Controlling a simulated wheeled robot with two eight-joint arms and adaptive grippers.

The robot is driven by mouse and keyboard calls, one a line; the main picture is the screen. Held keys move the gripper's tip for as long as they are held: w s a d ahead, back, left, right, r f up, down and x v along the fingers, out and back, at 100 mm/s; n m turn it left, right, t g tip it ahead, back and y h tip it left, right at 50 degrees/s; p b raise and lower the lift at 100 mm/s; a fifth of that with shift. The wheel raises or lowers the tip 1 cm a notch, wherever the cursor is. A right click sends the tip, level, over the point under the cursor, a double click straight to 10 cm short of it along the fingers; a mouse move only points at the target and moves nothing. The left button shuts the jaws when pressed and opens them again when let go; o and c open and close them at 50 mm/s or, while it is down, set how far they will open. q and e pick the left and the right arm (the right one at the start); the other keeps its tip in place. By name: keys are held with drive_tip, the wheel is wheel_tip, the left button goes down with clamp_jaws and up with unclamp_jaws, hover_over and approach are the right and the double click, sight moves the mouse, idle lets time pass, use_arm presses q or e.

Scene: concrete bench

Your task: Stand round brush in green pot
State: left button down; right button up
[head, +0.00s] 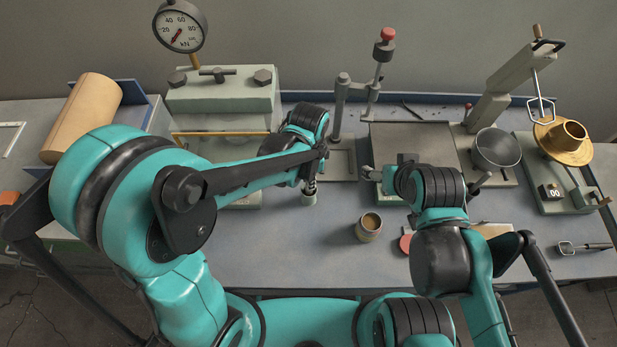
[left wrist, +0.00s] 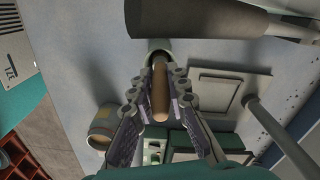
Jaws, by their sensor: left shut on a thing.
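My left gripper (head: 311,186) points down over the middle of the bench. In the left wrist view, its fingers (left wrist: 160,98) are shut on the round brush (left wrist: 160,90), by its wooden handle. The pale green pot (head: 309,199) stands directly below the gripper; its rim also shows in the left wrist view (left wrist: 154,44). The brush's far end lies over or inside the pot's mouth; I cannot tell how deep. My right gripper (head: 372,173) is beside a green block (head: 388,196), and its finger opening is unclear.
A tan-and-grey pot (head: 369,228) stands to the right, nearer me. A press with a gauge (head: 222,90) is at back left, a lever stand (head: 345,105) behind. A dark metal pan (head: 497,148) and brass part (head: 563,143) are at right. The front bench middle is clear.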

use_arm(q)
drive_tip(key=c, duration=1.4)
unclamp_jaws()
wheel_tip(320, 180, up, 12)
